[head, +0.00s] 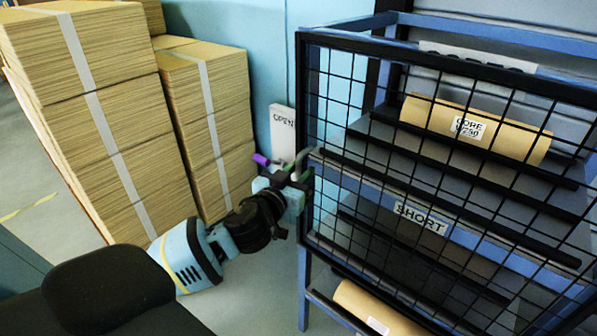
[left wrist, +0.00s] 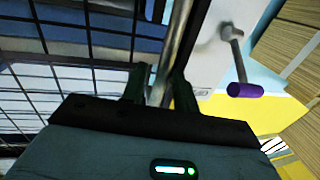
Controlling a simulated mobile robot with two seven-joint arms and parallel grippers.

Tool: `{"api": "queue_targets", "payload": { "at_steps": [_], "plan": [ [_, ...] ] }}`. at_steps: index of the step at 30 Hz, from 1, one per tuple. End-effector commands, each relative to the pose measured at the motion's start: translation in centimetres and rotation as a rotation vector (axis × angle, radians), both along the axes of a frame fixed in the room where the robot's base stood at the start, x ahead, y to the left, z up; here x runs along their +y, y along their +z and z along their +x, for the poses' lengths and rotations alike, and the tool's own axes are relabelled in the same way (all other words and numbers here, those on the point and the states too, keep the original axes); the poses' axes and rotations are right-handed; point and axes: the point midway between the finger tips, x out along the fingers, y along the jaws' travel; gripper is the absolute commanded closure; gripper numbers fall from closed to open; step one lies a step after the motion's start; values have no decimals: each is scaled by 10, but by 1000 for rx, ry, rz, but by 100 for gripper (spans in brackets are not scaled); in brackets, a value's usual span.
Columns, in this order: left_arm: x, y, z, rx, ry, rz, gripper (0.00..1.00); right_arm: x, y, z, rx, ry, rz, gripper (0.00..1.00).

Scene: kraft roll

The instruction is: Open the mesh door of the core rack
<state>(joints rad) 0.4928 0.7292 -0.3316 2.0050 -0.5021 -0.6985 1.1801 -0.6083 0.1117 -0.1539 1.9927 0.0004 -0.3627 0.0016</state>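The mesh door (head: 440,130) is a black frame with a wire grid across the front of the blue core rack (head: 304,290). It looks closed. It also fills the left of the left wrist view (left wrist: 85,45). A grey metal bar handle (left wrist: 175,45) runs upright along the door's edge. My left gripper (head: 300,178) is at the door's left edge, about mid-height. In the left wrist view its dark fingers (left wrist: 160,88) lie on both sides of the handle, with almost no gap seen. My right gripper is not in view.
A white OPEN plate (head: 283,135) with a purple-tipped lever (left wrist: 245,90) stands just left of the door. Cardboard stacks (head: 100,110) stand at left. Kraft cores (head: 475,128) lie on the shelves behind the mesh. Some floor (head: 260,285) is clear before the rack.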

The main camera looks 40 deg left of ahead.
Motion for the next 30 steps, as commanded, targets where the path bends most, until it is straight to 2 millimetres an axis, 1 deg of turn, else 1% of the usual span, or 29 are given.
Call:
{"api": "queue_targets", "payload": {
  "at_steps": [8, 12, 15, 30],
  "plan": [
    [0, 0, 1, 0, 0, 0, 70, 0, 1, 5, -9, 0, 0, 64],
    [0, 0, 1, 0, 0, 0, 89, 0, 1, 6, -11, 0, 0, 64],
    [0, 0, 1, 0, 0, 0, 100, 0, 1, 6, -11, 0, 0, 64],
    [-2, 0, 2, 0, 4, -2, 100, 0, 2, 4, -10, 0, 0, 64]
  ]
}}
